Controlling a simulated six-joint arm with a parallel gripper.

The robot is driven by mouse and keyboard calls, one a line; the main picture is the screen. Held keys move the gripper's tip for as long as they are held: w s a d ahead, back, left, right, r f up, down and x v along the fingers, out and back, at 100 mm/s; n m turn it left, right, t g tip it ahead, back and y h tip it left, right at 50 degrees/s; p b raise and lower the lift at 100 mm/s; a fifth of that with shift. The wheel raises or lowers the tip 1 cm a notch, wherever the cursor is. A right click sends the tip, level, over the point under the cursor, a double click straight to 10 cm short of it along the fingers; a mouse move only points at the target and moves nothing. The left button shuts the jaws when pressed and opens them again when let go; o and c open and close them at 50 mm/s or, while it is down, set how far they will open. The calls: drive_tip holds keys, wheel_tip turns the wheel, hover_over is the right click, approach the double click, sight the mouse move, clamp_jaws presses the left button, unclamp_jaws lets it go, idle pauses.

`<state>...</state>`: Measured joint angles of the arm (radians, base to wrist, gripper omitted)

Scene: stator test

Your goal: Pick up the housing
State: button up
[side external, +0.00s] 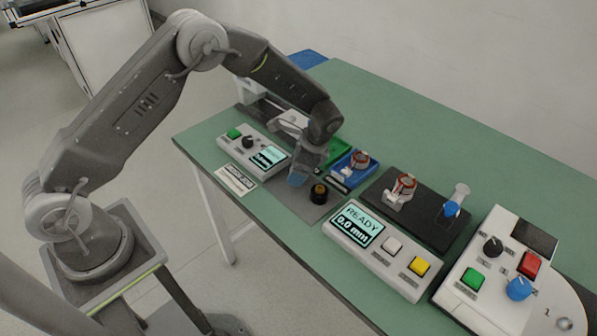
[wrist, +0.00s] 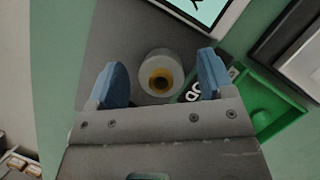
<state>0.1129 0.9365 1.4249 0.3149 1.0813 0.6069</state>
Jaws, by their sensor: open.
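In the wrist view a pale grey round part (wrist: 158,76), open at the top with a yellow ring inside, stands on a dark grey mat; I take it to be the housing. My gripper (wrist: 160,84) is open, its two blue fingertips to the left and right of this part with gaps on both sides. In the side view my gripper (side external: 298,180) points down low over the grey mat (side external: 300,198); the pale part cannot be made out there.
A device with a lit screen (side external: 268,157) stands left of my gripper. A green tray (wrist: 274,108) is close to the right finger. A blue tray (side external: 345,182), a READY display box (side external: 385,250) and a black plate (side external: 425,225) with parts lie to the right.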

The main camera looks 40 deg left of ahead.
drive_tip(key=shift+c, duration=0.4)
drive_tip(key=c, duration=0.9)
drive_tip(key=shift+r, duration=0.15)
